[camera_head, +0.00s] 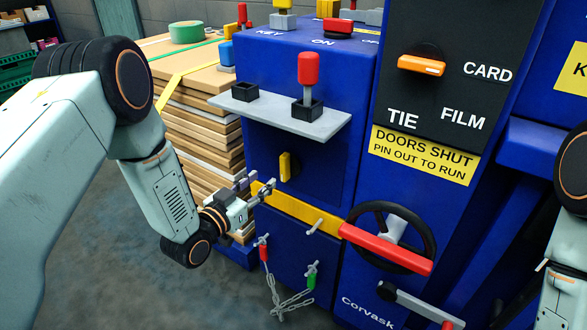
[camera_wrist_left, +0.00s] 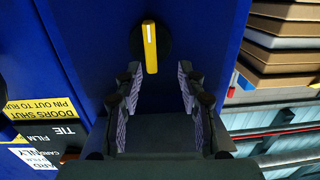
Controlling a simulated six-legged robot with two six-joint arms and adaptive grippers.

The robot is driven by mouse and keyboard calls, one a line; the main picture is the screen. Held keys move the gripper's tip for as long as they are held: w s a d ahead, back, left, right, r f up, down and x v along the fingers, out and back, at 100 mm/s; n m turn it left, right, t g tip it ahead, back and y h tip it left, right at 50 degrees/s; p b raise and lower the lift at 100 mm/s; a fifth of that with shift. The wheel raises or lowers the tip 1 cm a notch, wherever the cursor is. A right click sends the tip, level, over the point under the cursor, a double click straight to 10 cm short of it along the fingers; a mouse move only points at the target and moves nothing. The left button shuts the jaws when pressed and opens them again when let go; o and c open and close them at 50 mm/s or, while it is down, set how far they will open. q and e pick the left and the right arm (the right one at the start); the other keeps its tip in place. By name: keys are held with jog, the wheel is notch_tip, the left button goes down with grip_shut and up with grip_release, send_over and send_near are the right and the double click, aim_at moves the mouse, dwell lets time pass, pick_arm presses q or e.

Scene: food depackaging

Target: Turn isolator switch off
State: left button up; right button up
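A yellow rotary handle (camera_head: 285,166) on a round black base is set in the recessed blue front panel; it stands near upright. It also shows in the left wrist view (camera_wrist_left: 150,47), ahead of my fingers. A red-handled switch (camera_head: 338,27) sits on the cabinet top beside the words KEY and ON. No label marks either one as the isolator. My left gripper (camera_head: 256,186) is open and empty, left of and below the yellow handle. In the left wrist view the gripper (camera_wrist_left: 160,88) has its fingers apart, with a gap to the handle. My right gripper is out of view.
A grey shelf (camera_head: 283,112) with a red-topped lever (camera_head: 308,70) juts out above the yellow handle. A yellow bar (camera_head: 290,205) crosses below. Stacked boards (camera_head: 205,120) stand left. A handwheel (camera_head: 393,236) and orange selector (camera_head: 421,65) are to the right.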

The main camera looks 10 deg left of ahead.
aim_at(282, 164)
pick_arm(q)
jog(key=shift+h, duration=0.6)
jog(key=w+d, duration=0.1)
jog(key=w+d+b, duration=0.1)
jog(key=w, duration=0.1)
jog(key=w+d+r+b, duration=0.1)
jog(key=w, duration=0.1)
jog(key=shift+w+d+r, duration=0.15)
jog(key=shift+w+r, duration=0.05)
jog(key=shift+w, duration=0.45)
jog(key=shift+w+d+f, duration=0.1)
jog(key=shift+w, duration=0.15)
jog(key=shift+s, duration=0.1)
jog(key=shift+c, duration=0.8)
grip_shut()
